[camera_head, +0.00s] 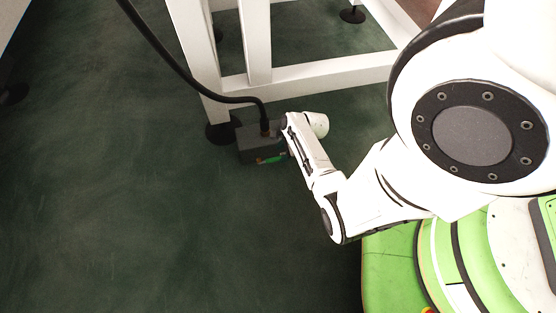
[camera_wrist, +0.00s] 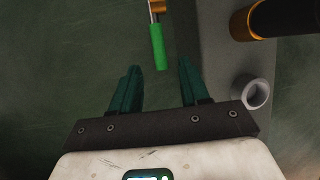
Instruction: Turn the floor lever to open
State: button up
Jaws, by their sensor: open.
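The floor lever has a green handle (camera_wrist: 157,47) on a thin metal rod with an orange-brass fitting (camera_wrist: 152,6). It sits at the side of a grey box (camera_head: 257,144) on the floor; in the head view the green handle (camera_head: 270,160) shows low on the box's front. My gripper (camera_wrist: 157,77) is open in the wrist view, its two dark green fingers apart. The handle's free end lies between and just beyond the fingertips in the picture; I see no contact. In the head view my arm's end hides part of the box, and the fingers cannot be made out.
A black hose (camera_head: 190,78) rises from the box's top; its brass-collared end (camera_wrist: 275,20) shows in the wrist view. A grey pipe stub (camera_wrist: 250,92) juts beside the right finger. A white rack frame (camera_head: 310,74) stands behind the box. Floor to the left is clear.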

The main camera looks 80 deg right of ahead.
aim_at(276, 158)
jog(key=shift+b+x, duration=1.25)
jog(key=shift+x, duration=1.1)
grip_shut()
